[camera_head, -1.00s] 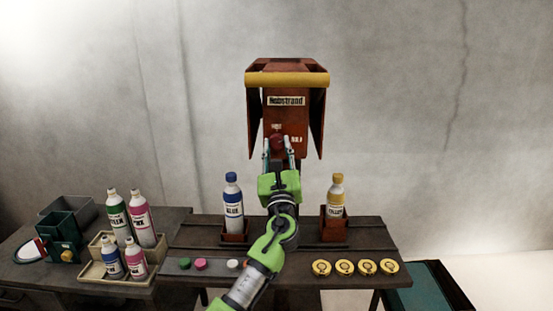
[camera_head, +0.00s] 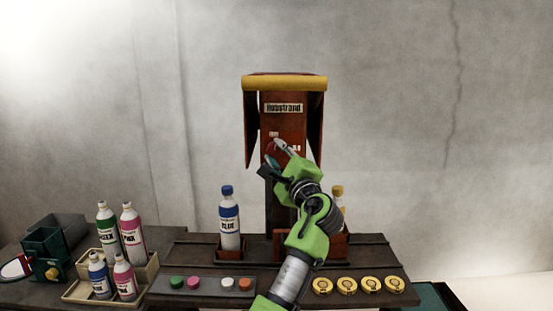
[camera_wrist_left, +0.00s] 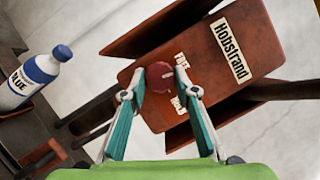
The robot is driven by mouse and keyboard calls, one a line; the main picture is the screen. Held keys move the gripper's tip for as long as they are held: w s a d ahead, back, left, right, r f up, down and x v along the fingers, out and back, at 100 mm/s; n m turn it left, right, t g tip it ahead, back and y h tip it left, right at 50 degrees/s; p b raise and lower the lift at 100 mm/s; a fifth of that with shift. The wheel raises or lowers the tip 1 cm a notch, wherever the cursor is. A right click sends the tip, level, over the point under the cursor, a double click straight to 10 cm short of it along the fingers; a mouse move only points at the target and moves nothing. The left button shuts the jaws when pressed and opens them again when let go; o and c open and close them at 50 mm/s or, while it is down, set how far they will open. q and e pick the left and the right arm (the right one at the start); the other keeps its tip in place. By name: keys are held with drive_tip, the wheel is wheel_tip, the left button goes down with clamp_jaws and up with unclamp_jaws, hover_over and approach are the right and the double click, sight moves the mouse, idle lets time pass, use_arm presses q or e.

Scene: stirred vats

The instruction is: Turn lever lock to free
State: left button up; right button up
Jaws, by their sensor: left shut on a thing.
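The lever lock is a round dark red knob (camera_wrist_left: 159,79) on the front of the red-brown Hobstrand machine (camera_head: 284,121). My left gripper (camera_wrist_left: 160,84) is shut on the knob, one fingertip on each side, in the left wrist view. A pale mark shows on the knob's face. Two small white labels sit beside it: one looks like FREE (camera_wrist_left: 181,62), the other (camera_wrist_left: 178,104) is partly hidden by a finger. In the head view my left gripper (camera_head: 277,153) is tilted and largely hides the knob. My right gripper is not in view.
A blue bottle (camera_head: 230,222) stands left of my arm, and a yellow-capped bottle (camera_head: 338,192) is partly hidden behind it. Yellow discs (camera_head: 346,286) and coloured caps (camera_head: 177,283) lie along the table front. Several bottles stand in a bin (camera_head: 147,268) at left.

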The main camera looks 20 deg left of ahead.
use_arm(q)
drive_tip(key=shift+n+g, duration=0.5)
drive_tip(key=shift+n, duration=0.7)
drive_tip(key=o, duration=1.1)
drive_tip(key=shift+r, duration=0.15)
